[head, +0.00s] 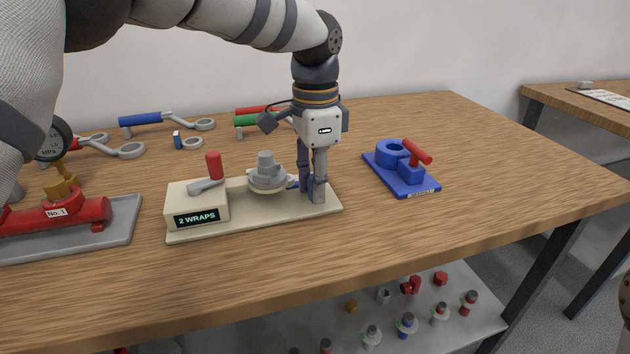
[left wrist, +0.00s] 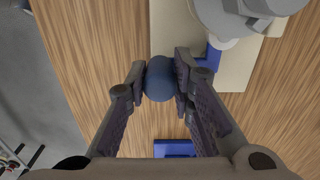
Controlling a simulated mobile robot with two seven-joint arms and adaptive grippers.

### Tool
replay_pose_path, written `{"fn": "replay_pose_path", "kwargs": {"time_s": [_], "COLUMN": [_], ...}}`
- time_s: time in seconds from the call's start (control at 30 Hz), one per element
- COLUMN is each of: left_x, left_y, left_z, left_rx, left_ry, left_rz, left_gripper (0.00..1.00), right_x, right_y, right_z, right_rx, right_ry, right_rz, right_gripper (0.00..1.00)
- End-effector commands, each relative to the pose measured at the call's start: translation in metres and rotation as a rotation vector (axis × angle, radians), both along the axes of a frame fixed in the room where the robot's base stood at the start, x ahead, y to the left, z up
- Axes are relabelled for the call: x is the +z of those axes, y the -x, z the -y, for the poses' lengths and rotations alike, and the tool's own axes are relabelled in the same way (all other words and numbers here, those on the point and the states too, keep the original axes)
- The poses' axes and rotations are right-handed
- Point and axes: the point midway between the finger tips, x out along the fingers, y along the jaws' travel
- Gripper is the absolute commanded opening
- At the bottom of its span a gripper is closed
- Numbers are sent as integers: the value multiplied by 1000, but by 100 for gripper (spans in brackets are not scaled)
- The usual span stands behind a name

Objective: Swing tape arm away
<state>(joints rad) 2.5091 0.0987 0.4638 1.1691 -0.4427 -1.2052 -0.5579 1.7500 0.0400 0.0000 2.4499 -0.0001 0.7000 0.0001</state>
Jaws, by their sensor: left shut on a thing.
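A beige tape station (head: 245,222) stands on the table in the head view, with a display reading "2 WRAPS" and a red-knobbed lever (head: 213,166). A grey valve fitting (head: 266,170) stands upright on its round holder. The blue tape arm (head: 293,185) shows beside the holder, mostly hidden by my fingers. My left gripper (head: 311,192) points down at the station's right end. In the left wrist view, its fingers (left wrist: 160,85) are shut on the dark blue round knob of the tape arm (left wrist: 161,76); a blue piece of the arm (left wrist: 208,60) shows next to the holder.
A blue fixture with a red handle (head: 402,172) stands to the right. A red gauge rig (head: 60,212) on a grey tray is at the left. Wrenches (head: 168,122) and a white tape roll (head: 192,143) lie behind. Several valves sit on the shelf (head: 455,335) below. The table's front right is clear.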

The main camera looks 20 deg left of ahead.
Motion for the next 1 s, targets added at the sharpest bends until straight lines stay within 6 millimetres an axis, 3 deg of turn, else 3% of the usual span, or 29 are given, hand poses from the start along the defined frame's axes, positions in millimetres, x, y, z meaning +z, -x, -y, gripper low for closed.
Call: {"fn": "replay_pose_path", "kwargs": {"time_s": [0.27, 1.0], "left_x": [1, -2], "left_y": [-4, -30], "left_z": [5, 21], "left_rx": [120, 681], "left_ry": [-2, 0], "left_rz": [1, -2], "left_gripper": [0, 0], "right_x": [2, -8], "right_y": [-2, 8], "right_z": [0, 0], "right_rx": [0, 0], "right_ry": [0, 0], "right_rz": [6, -29], "right_gripper": [40, 40]}}
